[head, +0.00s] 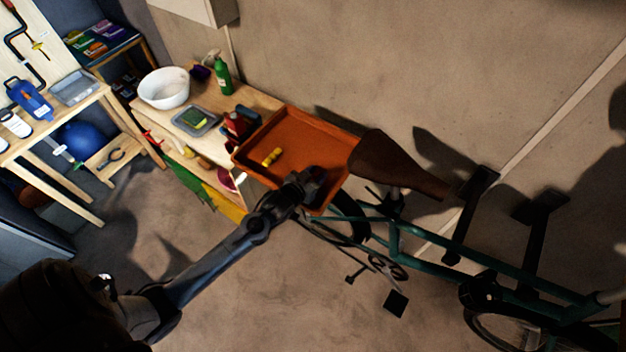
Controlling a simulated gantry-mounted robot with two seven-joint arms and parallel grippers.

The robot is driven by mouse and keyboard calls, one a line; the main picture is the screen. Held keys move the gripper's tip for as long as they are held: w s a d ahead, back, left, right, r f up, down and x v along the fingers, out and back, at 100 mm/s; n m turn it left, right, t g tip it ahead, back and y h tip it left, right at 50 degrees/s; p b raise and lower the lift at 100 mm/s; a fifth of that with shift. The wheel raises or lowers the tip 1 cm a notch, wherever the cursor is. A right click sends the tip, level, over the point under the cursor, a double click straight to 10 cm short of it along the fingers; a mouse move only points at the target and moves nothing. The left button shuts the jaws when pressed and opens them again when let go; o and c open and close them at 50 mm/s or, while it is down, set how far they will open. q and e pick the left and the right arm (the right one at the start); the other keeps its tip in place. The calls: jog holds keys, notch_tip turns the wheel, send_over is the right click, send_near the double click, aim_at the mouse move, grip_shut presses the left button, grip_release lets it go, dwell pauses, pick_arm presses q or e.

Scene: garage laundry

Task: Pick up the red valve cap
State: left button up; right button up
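I cannot make out a red valve cap anywhere in the head view; it may be too small or hidden by my gripper. An orange-brown tray (296,128) sits at the right end of the wooden bench. A small yellow object (271,156) lies on the tray floor. My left arm reaches in from the lower left. My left gripper (314,182) is dark and stands over the tray's near right part, covering some of its floor and rim. Its fingers are too dark to tell whether they are open or shut. My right gripper is not in view.
The wooden bench (262,103) also carries a white bowl (164,88), a green spray bottle (222,75), a grey tray (196,119) and red items (237,124) beside the orange tray. A brown bicycle saddle (390,160) and green bicycle frame (437,268) stand close at the right.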

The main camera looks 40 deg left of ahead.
pick_arm(q)
jog(key=c, duration=0.6)
